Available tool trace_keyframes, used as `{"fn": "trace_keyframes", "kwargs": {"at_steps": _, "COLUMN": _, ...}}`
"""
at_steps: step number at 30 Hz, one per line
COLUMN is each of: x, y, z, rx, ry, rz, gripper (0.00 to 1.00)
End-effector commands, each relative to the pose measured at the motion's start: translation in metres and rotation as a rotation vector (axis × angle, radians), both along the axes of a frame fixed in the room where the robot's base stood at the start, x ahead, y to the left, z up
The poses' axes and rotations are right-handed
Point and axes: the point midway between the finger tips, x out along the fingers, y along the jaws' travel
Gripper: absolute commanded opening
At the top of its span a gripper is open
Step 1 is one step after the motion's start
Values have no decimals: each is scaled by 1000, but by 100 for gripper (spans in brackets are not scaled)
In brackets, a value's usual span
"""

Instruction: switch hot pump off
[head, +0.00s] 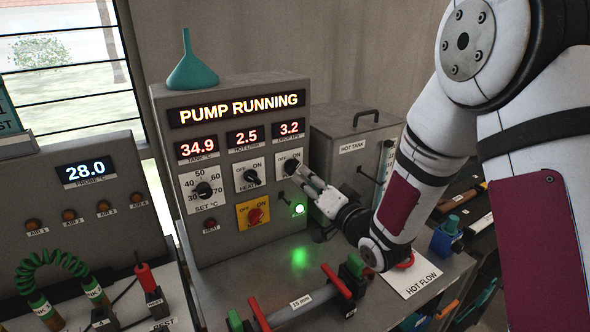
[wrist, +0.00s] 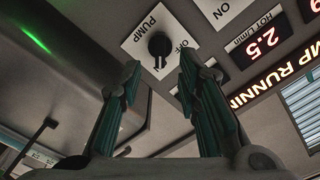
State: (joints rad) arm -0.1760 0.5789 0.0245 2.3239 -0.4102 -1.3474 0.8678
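The pump knob is a black round switch on a white plate marked PUMP and OFF. It shows between my fingertips in the wrist view (wrist: 160,46) and at the panel's upper right in the head view (head: 292,165). A pale pointer mark shows on it. The display (head: 238,108) reads PUMP RUNNING. My gripper (head: 306,180) is open in front of the knob. In the wrist view my gripper's two green-padded fingers (wrist: 160,68) stand apart on either side of the knob, with a visible gap. Part of the PUMP plate is hidden by my gripper in the head view.
The HEAT switch (head: 250,177) sits just left of the pump knob, and a red knob on yellow (head: 256,215) below. A green lamp (head: 299,208) is lit below my gripper. A red-handled hot pipe valve (head: 338,283) lies in front. The hot tank (head: 352,130) stands right.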

Motion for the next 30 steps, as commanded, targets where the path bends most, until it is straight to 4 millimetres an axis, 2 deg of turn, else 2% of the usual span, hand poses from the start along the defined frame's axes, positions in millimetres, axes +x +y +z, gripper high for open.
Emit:
{"fn": "trace_keyframes", "kwargs": {"at_steps": 14, "x": 52, "y": 34, "z": -1, "rx": 0, "ry": -1, "rz": -1, "gripper": 31}}
{"fn": "trace_keyframes", "kwargs": {"at_steps": 30, "x": 56, "y": 37, "z": 0, "rx": -2, "ry": 1, "rz": -1, "gripper": 31}}
